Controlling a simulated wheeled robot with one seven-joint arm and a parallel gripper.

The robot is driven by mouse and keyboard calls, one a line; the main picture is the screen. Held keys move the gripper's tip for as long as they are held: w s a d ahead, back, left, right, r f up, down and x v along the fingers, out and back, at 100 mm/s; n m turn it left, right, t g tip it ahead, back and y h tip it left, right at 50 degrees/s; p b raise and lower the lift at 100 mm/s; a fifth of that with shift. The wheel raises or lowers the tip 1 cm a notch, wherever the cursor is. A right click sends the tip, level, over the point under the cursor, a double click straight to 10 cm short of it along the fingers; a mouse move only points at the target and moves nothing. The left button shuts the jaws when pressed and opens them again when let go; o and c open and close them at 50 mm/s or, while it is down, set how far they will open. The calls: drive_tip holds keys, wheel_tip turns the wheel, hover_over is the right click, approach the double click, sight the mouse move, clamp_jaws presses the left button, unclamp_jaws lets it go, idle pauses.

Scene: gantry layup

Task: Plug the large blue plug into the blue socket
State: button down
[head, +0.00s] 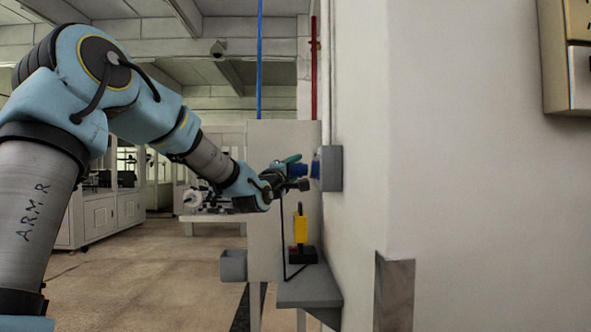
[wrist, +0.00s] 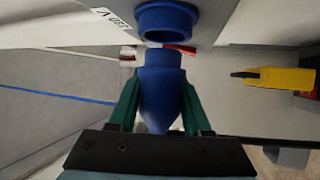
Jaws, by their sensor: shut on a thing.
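My gripper (head: 296,172) is shut on the large blue plug (head: 298,170). In the wrist view, the green fingers of my gripper (wrist: 160,112) grip both sides of the blue plug (wrist: 161,85), whose round front end points up the picture. The blue socket (wrist: 165,20) is just ahead of the plug, with a small gap between them. In the head view the blue socket (head: 315,168) sticks out from a grey box (head: 331,168) on the wall. The plug is roughly level with it. The inside of the socket is mostly hidden.
A yellow device (head: 300,229) stands on a dark base on a grey shelf (head: 309,290) below the socket; it also shows in the wrist view (wrist: 278,78). A dark cable hangs near the shelf. A grey bin (head: 233,266) is at the left of the shelf.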

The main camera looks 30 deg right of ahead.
sight(298, 173)
drive_tip(key=shift+s+d+b, duration=0.3)
drive_tip(key=shift+s+d, duration=0.1)
drive_tip(key=shift+d, duration=0.45)
drive_tip(key=shift+s+d, duration=0.15)
drive_tip(key=shift+d, duration=0.1)
drive_tip(key=shift+d, duration=0.1)
drive_tip(key=shift+c, duration=1.4)
unclamp_jaws()
drive_tip(key=b+v, duration=0.4)
drive_tip(key=v, duration=0.7)
